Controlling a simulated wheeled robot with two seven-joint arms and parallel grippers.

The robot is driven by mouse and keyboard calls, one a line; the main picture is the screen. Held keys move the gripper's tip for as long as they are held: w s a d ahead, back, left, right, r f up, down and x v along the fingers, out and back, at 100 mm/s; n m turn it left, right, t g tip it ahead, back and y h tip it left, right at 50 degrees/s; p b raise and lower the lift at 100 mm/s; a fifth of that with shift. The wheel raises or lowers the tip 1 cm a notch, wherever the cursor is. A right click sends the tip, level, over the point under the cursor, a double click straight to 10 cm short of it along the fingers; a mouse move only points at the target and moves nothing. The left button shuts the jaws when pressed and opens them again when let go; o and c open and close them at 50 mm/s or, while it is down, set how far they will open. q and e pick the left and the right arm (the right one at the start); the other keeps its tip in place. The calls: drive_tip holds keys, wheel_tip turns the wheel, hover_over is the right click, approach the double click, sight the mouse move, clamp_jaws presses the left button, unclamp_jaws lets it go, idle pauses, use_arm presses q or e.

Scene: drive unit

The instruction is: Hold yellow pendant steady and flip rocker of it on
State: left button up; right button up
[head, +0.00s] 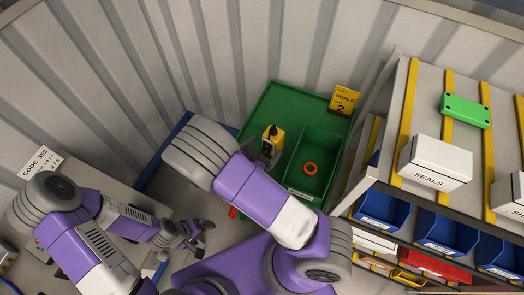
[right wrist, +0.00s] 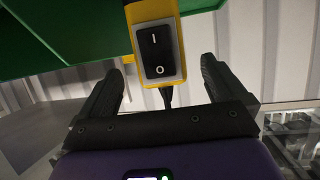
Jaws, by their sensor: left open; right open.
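The yellow pendant (head: 277,134) is at the green station in the head view, just right of my right forearm. In the right wrist view the pendant (right wrist: 175,30) shows a grey face with a black rocker (right wrist: 155,50) marked I above and O below. Which side is pressed in, I cannot tell. My right gripper (right wrist: 160,74) is open, its fingers apart on either side of the pendant's lower end and cable, gripping nothing. My left gripper (head: 203,239) is open and empty, lower left of the pendant.
A green tray (head: 323,142) with an orange ring (head: 310,169) lies right of the pendant. A shelf with blue bins (head: 379,213) and a white SEALS box (head: 434,162) is at the right. A corrugated wall closes the back.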

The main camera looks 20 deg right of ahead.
drive_tip(key=x, duration=0.7)
drive_tip(key=shift+c, duration=0.2)
